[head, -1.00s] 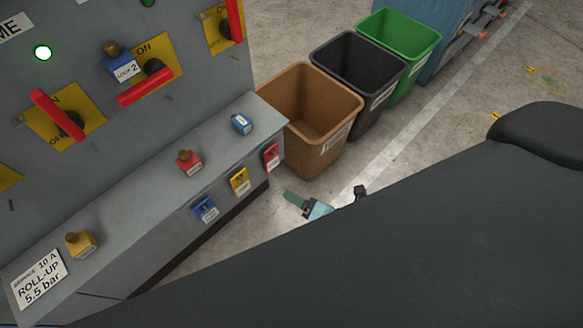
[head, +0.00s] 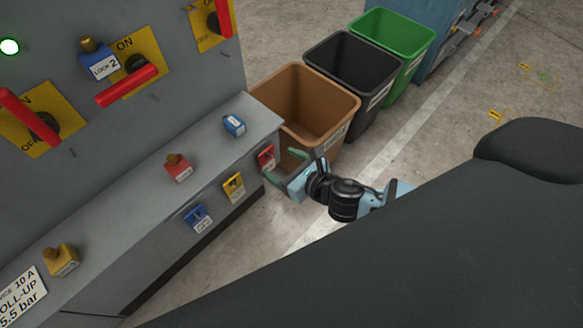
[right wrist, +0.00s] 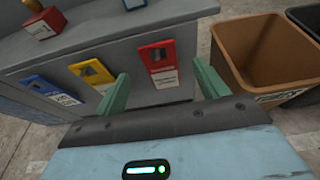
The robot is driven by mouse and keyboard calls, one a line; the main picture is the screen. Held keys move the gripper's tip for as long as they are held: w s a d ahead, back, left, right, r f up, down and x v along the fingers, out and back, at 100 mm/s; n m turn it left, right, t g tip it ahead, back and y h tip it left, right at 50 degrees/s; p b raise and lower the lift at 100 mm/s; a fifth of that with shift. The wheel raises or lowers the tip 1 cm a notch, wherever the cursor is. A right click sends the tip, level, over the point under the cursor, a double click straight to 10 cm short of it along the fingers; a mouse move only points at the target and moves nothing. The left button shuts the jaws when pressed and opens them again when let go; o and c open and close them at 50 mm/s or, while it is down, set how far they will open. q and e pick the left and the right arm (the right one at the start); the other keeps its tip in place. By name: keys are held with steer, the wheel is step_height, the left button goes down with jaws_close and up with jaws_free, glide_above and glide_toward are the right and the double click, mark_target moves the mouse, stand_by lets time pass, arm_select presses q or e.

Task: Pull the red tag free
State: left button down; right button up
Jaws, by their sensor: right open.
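The red tag (head: 266,157) hangs on the front face of the grey ledge, at its right end. In the right wrist view the red tag (right wrist: 160,63) shows in full, with a dark upper part and a white label. My right gripper (head: 282,164) is open and empty, its green fingers pointing at the ledge front. In the right wrist view the two fingers (right wrist: 161,72) stand left and right of the tag with gaps on both sides. I cannot tell whether the fingertips reach its depth. My left gripper is not in view.
A yellow tag (head: 233,187) and a blue tag (head: 198,218) hang left of the red one. Red (head: 178,168), blue (head: 235,125) and yellow (head: 62,260) locks stand on the ledge (head: 130,210). A brown bin (head: 335,95) stands close behind the gripper.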

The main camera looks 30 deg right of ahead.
mark_target(272, 156)
steer(key=x, duration=0.4)
steer(key=shift+w, duration=0.15)
steer(key=c, duration=0.9)
steer(key=shift+o, duration=1.3)
steer(key=c, duration=0.4)
steer(key=shift+c, duration=0.2)
steer(key=shift+r, duration=0.35)
